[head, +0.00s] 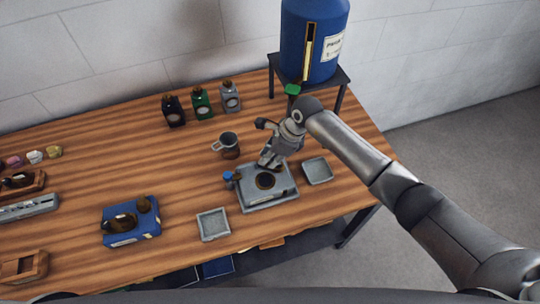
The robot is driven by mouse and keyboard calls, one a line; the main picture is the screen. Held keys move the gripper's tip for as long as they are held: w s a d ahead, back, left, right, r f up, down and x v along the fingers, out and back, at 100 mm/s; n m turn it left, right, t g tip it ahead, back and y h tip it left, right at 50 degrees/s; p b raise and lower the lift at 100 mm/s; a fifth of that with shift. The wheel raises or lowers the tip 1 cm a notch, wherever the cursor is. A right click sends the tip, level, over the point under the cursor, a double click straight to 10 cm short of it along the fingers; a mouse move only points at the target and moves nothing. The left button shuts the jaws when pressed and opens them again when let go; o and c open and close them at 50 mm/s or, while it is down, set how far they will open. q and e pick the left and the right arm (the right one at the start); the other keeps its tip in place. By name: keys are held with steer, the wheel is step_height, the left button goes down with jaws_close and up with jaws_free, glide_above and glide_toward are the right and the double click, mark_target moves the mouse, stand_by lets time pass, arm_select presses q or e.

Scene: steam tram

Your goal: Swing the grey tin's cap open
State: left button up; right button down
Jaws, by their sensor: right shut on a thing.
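A grey tin (230,97) with a brown cap stands upright at the back of the table, at the right end of a row of tins. Its cap looks closed. My right gripper (268,162) points down, in front of this tin and apart from it. It is over the back edge of a flat grey box (281,196) with a dark round spot on top. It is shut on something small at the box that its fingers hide. My left gripper is not in view.
A green tin (202,104) and a black tin (173,111) stand beside the grey tin. A mug (227,145) stands left of my gripper. Shallow grey trays (213,224) (317,171) flank the box. A blue drum (310,45) stands behind.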

steer(key=shift+f, duration=0.1)
stand_by(0.3)
steer(key=shift+w+a+m+t+b, duration=0.15)
steer(key=shift+m+t+b, duration=0.35)
steer(key=shift+m, duration=0.6)
steer(key=m, duration=0.1)
steer(key=m+b, duration=0.1)
steer(key=shift+w+a+f+m+t+h, duration=0.1)
steer(key=shift+w+a+m+t+h, duration=0.1)
steer(key=shift+m+t+h, duration=0.15)
steer(key=shift+w+a+m+t+h+b, duration=0.2)
steer(key=shift+m+t+h+b, duration=0.15)
steer(key=shift+m+b, duration=0.55)
steer(key=shift+w+m+t+h+b, duration=0.15)
steer(key=shift+m+b, duration=0.15)
steer(key=shift+m, duration=0.4)
steer(key=shift+w+m+t+h+b, duration=0.15)
steer(key=shift+m+b, duration=0.1)
steer(key=shift+m, duration=0.4)
steer(key=c, duration=1.4)
jaws_free()
steer(key=shift+w, duration=0.1)
steer(key=shift+o, duration=0.2)
steer(key=shift+r, duration=0.2)
